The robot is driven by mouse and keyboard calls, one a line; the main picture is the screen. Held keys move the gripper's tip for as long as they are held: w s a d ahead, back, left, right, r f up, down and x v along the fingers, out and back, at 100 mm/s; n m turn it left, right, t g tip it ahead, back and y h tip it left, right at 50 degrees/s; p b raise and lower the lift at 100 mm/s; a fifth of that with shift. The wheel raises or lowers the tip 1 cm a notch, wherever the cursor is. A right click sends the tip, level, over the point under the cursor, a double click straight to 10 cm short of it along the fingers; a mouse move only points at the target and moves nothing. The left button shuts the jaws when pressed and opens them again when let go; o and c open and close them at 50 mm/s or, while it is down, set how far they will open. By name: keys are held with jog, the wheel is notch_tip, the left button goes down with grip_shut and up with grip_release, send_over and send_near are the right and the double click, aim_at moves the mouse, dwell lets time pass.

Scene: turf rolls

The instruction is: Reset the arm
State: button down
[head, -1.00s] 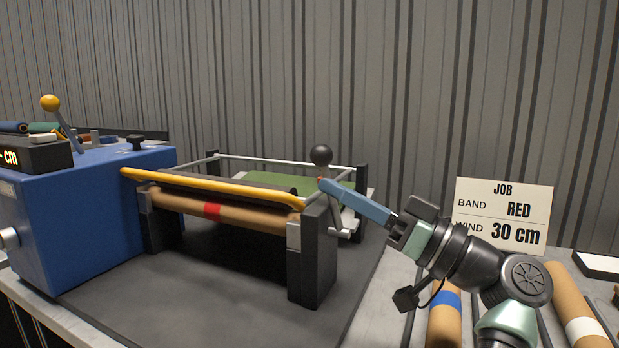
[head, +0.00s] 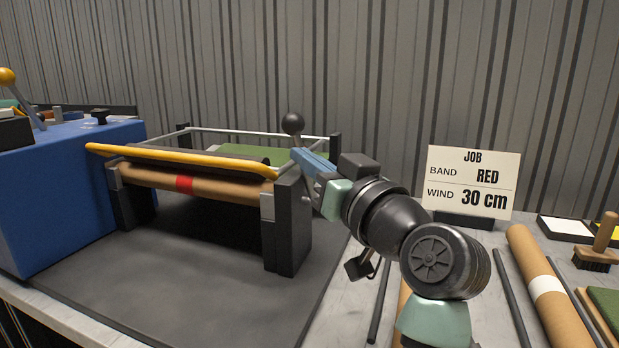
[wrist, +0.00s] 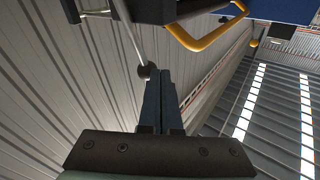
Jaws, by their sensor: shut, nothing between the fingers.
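My gripper (head: 297,153) is at the right end of the winding frame, its blue fingers shut together with nothing between them. In the head view its tips are just below the black ball knob (head: 292,123) of a lever at that end; whether they touch it I cannot tell. In the wrist view the closed fingers (wrist: 160,84) point up the picture, with the knob (wrist: 146,71) just past their tips. The frame holds a brown core with a red band (head: 184,184) under a yellow bar (head: 180,158). Part of the frame's right end is hidden behind my gripper.
A blue machine box (head: 70,180) stands left with a yellow-knobbed lever (head: 8,77). A job sign (head: 472,183) reads band red, wind 30 cm. The dark mat (head: 190,295) in front is clear.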

jog(key=s+r+m+t+h+p, duration=0.1)
jog(key=s+r+m+t+h, duration=0.1)
jog(key=s+r+t+h, duration=0.55)
jog(key=s+r+m+t+h+p, duration=0.1)
jog(key=s+r+m+t+h, duration=0.2)
jog(key=s+r, duration=0.9)
notch_tip(320, 180, up, 24)
jog(key=s+p, duration=0.2)
jog(key=p, duration=2.4)
jog(key=shift+p, duration=0.35)
jog(key=shift+y, duration=0.25)
